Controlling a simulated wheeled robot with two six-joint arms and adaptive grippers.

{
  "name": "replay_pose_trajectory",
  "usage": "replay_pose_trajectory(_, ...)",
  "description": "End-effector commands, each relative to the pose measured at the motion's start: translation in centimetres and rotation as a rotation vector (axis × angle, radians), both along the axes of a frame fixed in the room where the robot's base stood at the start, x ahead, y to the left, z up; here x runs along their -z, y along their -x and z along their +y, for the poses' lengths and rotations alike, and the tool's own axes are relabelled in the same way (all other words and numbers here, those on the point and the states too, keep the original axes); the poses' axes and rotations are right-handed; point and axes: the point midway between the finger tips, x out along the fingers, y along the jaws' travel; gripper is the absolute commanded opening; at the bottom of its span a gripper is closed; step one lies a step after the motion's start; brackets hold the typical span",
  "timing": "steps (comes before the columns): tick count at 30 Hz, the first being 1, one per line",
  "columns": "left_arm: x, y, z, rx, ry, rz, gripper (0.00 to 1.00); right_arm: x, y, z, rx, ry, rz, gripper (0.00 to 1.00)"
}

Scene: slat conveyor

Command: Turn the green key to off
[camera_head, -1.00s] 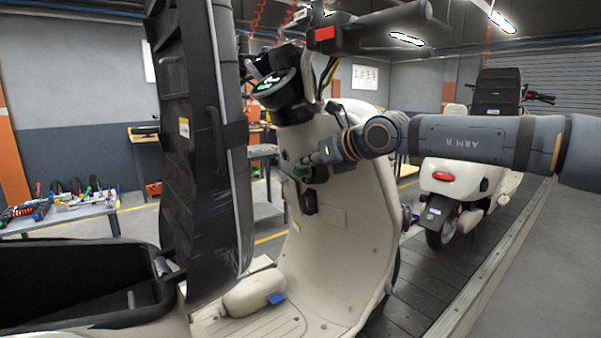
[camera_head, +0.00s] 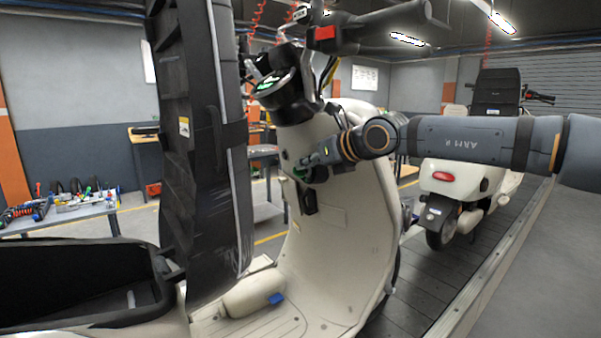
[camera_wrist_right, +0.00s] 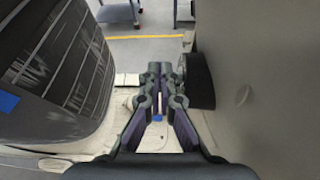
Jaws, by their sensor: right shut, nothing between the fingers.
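A small patch of green (camera_head: 300,172), likely the green key, shows on the inner face of the cream scooter's front shield (camera_head: 335,240), below the handlebar. It is partly hidden by my right gripper (camera_head: 305,161), whose fingertips are right beside it; I cannot tell whether they touch it. In the right wrist view the fingers (camera_wrist_right: 160,72) are together with nothing between them. A round black part (camera_wrist_right: 198,80) sits just right of the fingers there, and no green shows in that view. My left gripper is not in view.
The raised black seat (camera_head: 200,140) stands left of my gripper, over the open storage bin (camera_head: 80,285). The handlebar (camera_head: 385,30) is above. A second scooter (camera_head: 465,180) stands behind on the slat conveyor (camera_head: 420,285). A tool table (camera_head: 65,215) is at left.

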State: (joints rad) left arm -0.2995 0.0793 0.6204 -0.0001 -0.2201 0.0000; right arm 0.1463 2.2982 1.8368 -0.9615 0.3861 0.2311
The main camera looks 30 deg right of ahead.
Motion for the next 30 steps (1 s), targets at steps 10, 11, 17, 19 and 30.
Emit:
replay_pose_trajectory(10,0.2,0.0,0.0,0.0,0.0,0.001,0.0,0.4,-0.1,0.1,0.0,0.0,0.003,0.0)
replay_pose_trajectory(11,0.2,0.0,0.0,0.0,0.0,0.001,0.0,0.4,-0.1,0.1,-0.001,0.0,0.003,0.0)
replay_pose_trajectory(17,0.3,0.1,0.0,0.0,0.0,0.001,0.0,0.7,-0.2,0.1,-0.001,0.0,0.004,0.0)
replay_pose_trajectory(19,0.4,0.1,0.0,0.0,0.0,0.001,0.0,0.8,-0.2,0.1,-0.001,0.0,0.005,0.0)
replay_pose_trajectory(30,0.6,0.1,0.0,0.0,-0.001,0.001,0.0,1.2,-0.2,0.2,-0.002,-0.001,0.01,0.0)
